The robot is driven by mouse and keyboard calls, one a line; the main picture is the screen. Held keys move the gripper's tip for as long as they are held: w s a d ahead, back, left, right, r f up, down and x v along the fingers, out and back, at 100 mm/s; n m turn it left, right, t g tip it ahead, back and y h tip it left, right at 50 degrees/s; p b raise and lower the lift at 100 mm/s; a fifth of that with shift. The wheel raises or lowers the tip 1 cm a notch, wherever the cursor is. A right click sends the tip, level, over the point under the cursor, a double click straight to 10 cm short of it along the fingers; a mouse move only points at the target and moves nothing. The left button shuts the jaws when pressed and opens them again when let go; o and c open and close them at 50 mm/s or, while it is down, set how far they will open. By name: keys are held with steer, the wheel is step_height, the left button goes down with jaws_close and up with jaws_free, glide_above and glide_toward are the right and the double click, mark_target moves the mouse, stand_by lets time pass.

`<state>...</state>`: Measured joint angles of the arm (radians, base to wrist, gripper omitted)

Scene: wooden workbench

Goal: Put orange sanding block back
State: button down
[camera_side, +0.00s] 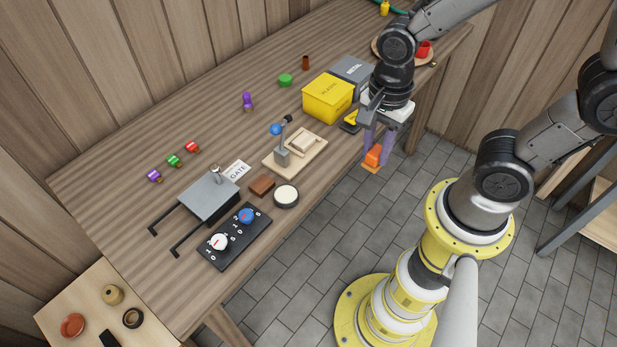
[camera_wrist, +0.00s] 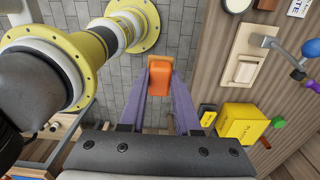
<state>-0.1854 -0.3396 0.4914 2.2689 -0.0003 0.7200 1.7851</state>
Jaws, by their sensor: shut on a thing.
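My gripper (camera_side: 377,150) has two purple fingers and is shut on the orange sanding block (camera_side: 373,156). It holds the block in the air just off the front edge of the bench, over the grey tiled floor. In the wrist view the orange block (camera_wrist: 160,82) sits between the purple fingertips, with a paler brownish-orange base at its far end. The place the block belongs is not clear from the frames.
A yellow bin (camera_side: 327,98) and a grey metal bin (camera_side: 351,72) stand on the bench (camera_side: 215,125) near my gripper. A lever fixture (camera_side: 296,150), dial panel (camera_side: 235,236) and grey hinged plate (camera_side: 208,197) lie further left. A side shelf (camera_side: 70,305) holds several small items.

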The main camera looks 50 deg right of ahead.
steer(key=shift+a+r, duration=0.25)
steer(key=w+a+f, duration=0.1)
steer(key=w+f, duration=0.2)
steer(key=w, duration=0.1)
steer(key=w+a+f, duration=0.1)
steer(key=w+f, duration=0.2)
steer(key=w, duration=0.1)
steer(key=w+a+f, duration=0.1)
steer(key=w+f, duration=0.2)
steer(key=w, duration=0.2)
steer(key=shift+f, duration=0.1)
steer(key=shift+w+f, duration=0.3)
steer(key=shift+f, duration=1.5)
steer(key=shift+f, duration=0.2)
steer(key=c, duration=0.6)
jaws_free()
